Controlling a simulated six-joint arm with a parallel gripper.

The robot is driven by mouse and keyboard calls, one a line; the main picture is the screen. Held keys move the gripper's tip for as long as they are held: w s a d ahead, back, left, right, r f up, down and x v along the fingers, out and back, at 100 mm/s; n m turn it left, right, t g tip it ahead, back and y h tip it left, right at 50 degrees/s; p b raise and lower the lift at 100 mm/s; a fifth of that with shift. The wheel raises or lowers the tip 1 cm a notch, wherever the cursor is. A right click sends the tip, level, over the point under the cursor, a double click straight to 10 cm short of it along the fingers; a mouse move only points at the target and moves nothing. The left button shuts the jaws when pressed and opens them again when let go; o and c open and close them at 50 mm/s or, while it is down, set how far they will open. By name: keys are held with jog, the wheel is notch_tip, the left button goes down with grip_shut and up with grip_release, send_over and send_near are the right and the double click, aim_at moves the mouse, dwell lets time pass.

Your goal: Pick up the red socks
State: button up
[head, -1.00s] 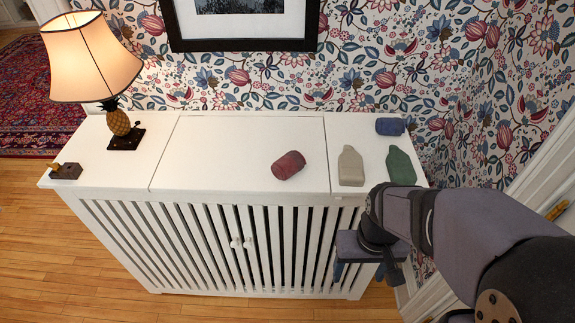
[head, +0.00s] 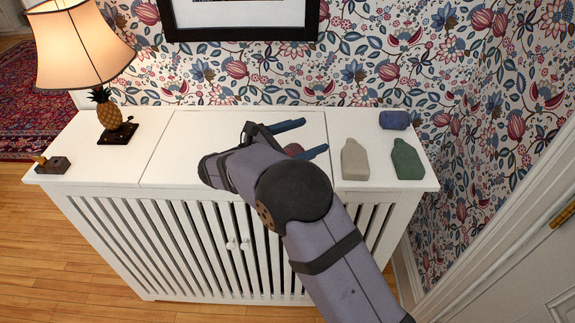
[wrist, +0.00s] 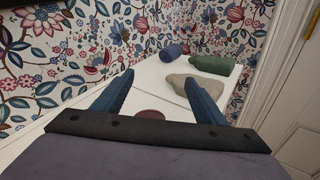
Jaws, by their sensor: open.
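The red socks (head: 294,149), a dark red roll, lie on the white cabinet top. In the head view my arm and gripper cover most of them. My gripper (head: 303,138) is open above the cabinet top, its two blue fingers pointing right, with the red socks showing between them. In the wrist view the fingers (wrist: 158,92) stand apart, and the red socks (wrist: 150,115) show low between them, partly hidden by the gripper's dark front bar. I cannot tell how far above the socks the fingers are.
To the right lie a beige bottle-shaped item (head: 355,160), a green one (head: 407,160) and a blue roll (head: 395,119). A lit pineapple lamp (head: 110,115) and a small dark box (head: 53,165) stand at the left. The patterned wall (head: 420,60) is behind. The cabinet's middle-left top (head: 180,145) is clear.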

aim_at(298, 144)
jog(key=a+f+n, duration=0.1)
jog(key=a, duration=0.1)
jog(key=s+a+f+n+t, duration=0.1)
jog(key=a, duration=0.1)
jog(key=s+a+f+n+t, duration=0.1)
jog(key=a+f, duration=0.1)
jog(key=shift+s+a+f+n+b, duration=0.1)
jog(key=shift+a+n+b, duration=0.25)
jog(key=shift+n, duration=0.05)
jog(key=shift+s+a+f, duration=0.2)
jog(key=shift+a+f, duration=0.1)
jog(key=shift+a, duration=0.05)
jog(key=shift+r+p+x, duration=0.15)
jog(key=shift+p+x, duration=0.65)
jog(key=shift+x, duration=0.7)
jog(key=shift+r+p+x, duration=0.15)
jog(key=shift+p+x, duration=0.6)
jog(key=shift+x, duration=0.75)
jog(key=shift+w+d+f, duration=0.15)
jog(key=shift+w+d, duration=0.25)
jog(key=shift+d, duration=0.2)
jog(key=c, duration=1)
